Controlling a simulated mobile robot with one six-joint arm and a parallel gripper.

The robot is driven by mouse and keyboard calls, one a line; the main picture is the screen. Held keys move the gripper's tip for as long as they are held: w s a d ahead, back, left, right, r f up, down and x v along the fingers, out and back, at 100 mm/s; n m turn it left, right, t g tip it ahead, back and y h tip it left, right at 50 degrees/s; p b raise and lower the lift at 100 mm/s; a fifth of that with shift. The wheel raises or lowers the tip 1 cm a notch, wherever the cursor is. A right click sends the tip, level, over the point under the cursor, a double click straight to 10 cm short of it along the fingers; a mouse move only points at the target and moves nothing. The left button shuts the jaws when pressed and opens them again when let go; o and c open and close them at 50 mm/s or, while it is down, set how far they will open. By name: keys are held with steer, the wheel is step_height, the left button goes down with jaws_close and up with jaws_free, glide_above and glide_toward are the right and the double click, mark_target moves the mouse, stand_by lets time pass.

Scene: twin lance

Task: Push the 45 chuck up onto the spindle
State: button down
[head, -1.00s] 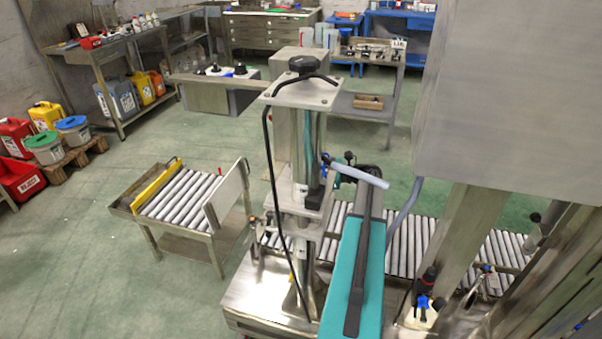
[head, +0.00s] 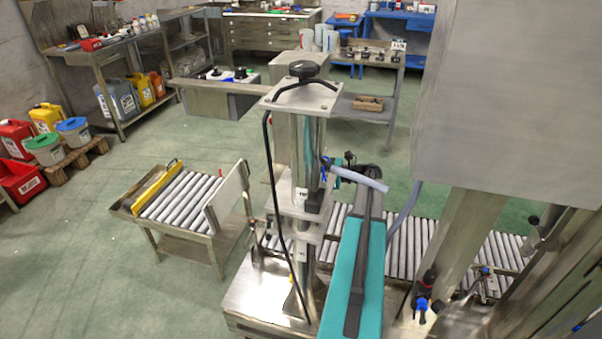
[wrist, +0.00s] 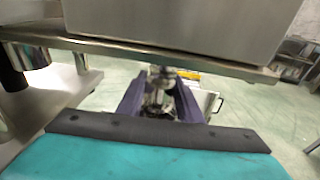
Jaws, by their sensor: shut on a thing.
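In the wrist view, my gripper (wrist: 160,104) has two dark purple fingers with a metal piece (wrist: 157,92) between them, which looks like the chuck. It is shut on this piece. A short shiny metal part, perhaps the spindle (wrist: 163,74), shows just above and behind it. I cannot tell whether the two touch or how far one is seated on the other. No 45 marking is readable. In the head view I cannot make out the gripper or the chuck.
A metal column stand (head: 306,150) with a black knob rises at the centre, with a loose black cable. A large grey cabinet (head: 510,95) fills the upper right. A roller conveyor (head: 408,245) runs behind the stand. Open green floor (head: 80,260) lies at the left.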

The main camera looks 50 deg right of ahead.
steer(key=shift+r+p, duration=0.4)
steer(key=shift+r, duration=0.15)
steer(key=c, duration=1.2)
jaws_free()
steer(key=shift+f, duration=0.1)
steer(key=shift+s, duration=0.1)
steer(key=v, duration=1.3)
steer(key=shift+s+d+b, duration=0.2)
steer(key=shift+s+b, duration=0.1)
steer(key=shift+b, duration=0.05)
